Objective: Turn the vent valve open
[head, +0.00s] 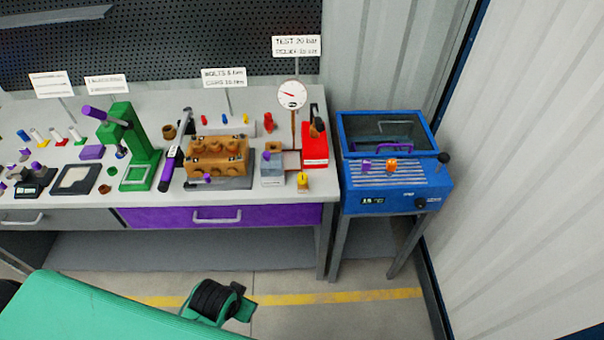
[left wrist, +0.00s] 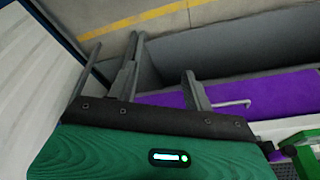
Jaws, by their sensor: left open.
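The test rig stands at the right end of the bench in the head view. It has a round white gauge (head: 291,95) on a post and a red box (head: 315,152) with a dark lever. A grey block (head: 272,172) and a small yellow part (head: 302,182) sit in front. Which part is the vent valve, and how it is turned, I cannot tell. My left gripper (left wrist: 162,82) shows in the left wrist view, open and empty, pointing toward the floor and bench front, away from the rig. My right gripper is in neither view.
A brown pump block (head: 217,157) and a green press (head: 130,150) stand left of the rig. A blue machine (head: 398,190) on legs stands right of the bench. The purple drawer (head: 170,217) is shut. Open floor (head: 285,315) lies in front.

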